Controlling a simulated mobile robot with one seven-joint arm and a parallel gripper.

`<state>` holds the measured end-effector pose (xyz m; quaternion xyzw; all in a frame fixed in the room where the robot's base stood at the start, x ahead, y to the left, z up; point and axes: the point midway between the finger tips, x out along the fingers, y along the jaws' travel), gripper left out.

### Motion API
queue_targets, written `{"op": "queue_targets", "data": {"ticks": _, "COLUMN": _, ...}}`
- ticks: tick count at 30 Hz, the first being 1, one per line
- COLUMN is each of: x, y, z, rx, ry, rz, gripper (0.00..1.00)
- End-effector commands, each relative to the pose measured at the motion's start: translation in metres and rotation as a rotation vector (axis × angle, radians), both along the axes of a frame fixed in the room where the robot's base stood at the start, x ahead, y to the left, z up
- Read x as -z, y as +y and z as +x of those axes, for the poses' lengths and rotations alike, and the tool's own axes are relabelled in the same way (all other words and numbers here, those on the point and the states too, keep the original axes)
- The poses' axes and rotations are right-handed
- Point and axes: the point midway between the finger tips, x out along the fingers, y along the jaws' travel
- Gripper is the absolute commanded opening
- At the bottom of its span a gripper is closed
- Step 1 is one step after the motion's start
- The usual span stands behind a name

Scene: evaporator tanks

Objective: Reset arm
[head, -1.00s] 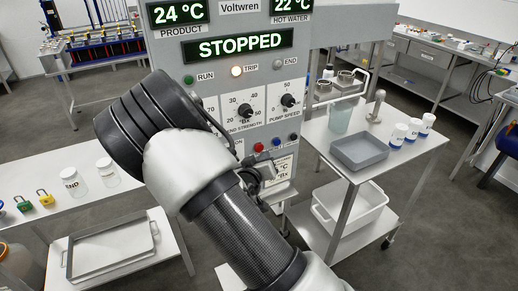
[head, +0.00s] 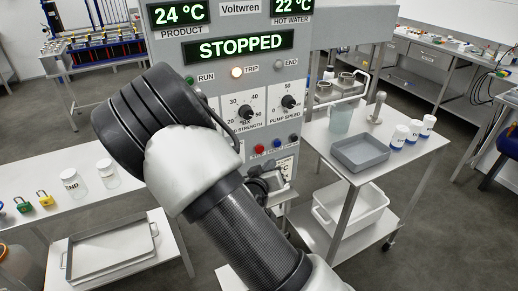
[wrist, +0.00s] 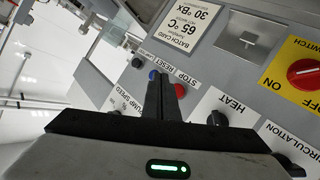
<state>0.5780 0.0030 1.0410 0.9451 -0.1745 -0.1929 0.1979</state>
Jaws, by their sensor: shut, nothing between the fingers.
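The wrist view is turned nearly upside down. There the fingertips overlap the area between the blue button (wrist: 153,75) and the red button (wrist: 179,90), near the STOP and RESET labels. I cannot tell whether they touch the panel. In the head view my arm hides part of the panel.
A red rotary switch (wrist: 305,72) and the HEAT knob (wrist: 217,119) are near the fingers. A trolley (head: 420,150) with a grey tray (head: 360,153) stands right of the panel. A white table (head: 40,180) with jars and padlocks is at left. Open floor lies at far right.

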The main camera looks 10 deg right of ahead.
Motion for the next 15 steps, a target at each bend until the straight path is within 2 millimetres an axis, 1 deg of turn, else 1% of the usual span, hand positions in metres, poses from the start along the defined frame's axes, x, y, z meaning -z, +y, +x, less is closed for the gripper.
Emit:
{"op": "queue_targets", "data": {"ticks": 4, "x": -0.001, "y": 0.0, "z": -0.001, "rx": 0.009, "ry": 0.027, "rz": 0.057, "gripper": 0.0}}
{"op": "queue_targets", "data": {"ticks": 8, "x": -0.008, "y": 0.009, "z": -0.009, "rx": 0.018, "ry": 0.117, "rz": 0.235, "gripper": 0.0}}
{"op": "queue_targets", "data": {"ticks": 11, "x": -0.025, "y": 0.023, "z": -0.022, "rx": 0.001, "ry": 0.208, "rz": 0.408, "gripper": 0.0}}
{"op": "queue_targets", "data": {"ticks": 14, "x": -0.052, "y": 0.038, "z": -0.042, "rx": -0.039, "ry": 0.294, "rz": 0.55, "gripper": 0.0}}
{"op": "queue_targets", "data": {"ticks": 15, "x": -0.065, "y": 0.043, "z": -0.051, "rx": -0.059, "ry": 0.325, "rz": 0.595, "gripper": 0.0}}
